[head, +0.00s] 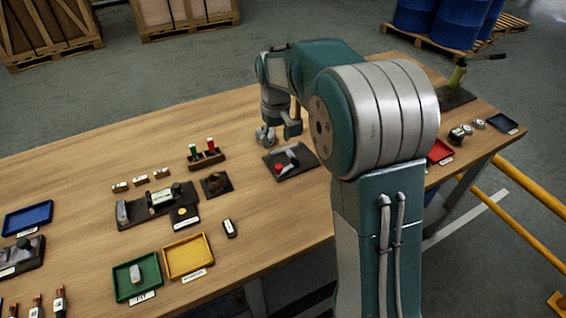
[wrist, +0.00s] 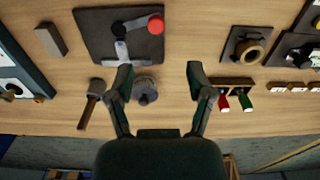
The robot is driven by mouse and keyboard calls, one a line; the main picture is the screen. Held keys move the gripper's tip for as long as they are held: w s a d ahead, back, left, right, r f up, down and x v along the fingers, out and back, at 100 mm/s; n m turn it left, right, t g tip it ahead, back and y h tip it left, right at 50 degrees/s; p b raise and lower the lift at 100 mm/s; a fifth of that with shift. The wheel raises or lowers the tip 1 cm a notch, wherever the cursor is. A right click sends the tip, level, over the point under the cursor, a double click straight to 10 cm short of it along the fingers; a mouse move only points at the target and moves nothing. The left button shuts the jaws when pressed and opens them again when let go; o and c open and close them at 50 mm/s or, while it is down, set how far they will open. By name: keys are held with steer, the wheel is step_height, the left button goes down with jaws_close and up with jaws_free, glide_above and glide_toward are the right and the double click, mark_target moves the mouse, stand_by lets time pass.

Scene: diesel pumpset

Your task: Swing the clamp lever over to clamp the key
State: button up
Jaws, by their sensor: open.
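The clamp lever, a short arm with a red knob (wrist: 155,25), lies on a dark square plate (wrist: 92,47) in the wrist view. Its pivot end is dark, and the knob points right. A pale silver piece (wrist: 121,50) lies on the plate below the pivot; I cannot tell whether it is the key. In the head view the plate (head: 306,155) and red knob (head: 279,167) show left of my arm. My gripper (wrist: 159,78) is open and empty, its fingertips apart, just off the plate's lower edge in the wrist view.
A round grey part (wrist: 147,91) and a hammer-like tool (wrist: 88,106) lie near my left finger in the wrist view. A rack with red and green pieces (wrist: 233,85) stands near the right finger. Green (head: 123,291) and yellow (head: 203,245) trays stand near the front edge.

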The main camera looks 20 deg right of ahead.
mark_target(279, 166)
steer(key=f, duration=0.6)
steer(key=d+f, duration=0.1)
steer(key=f, duration=0.1)
steer(key=shift+f, duration=0.4)
steer(key=shift+a+f, duration=0.15)
steer(key=shift+f, duration=0.35)
steer(key=shift+a, duration=0.2)
steer(key=shift+d, duration=0.15)
jaws_close()
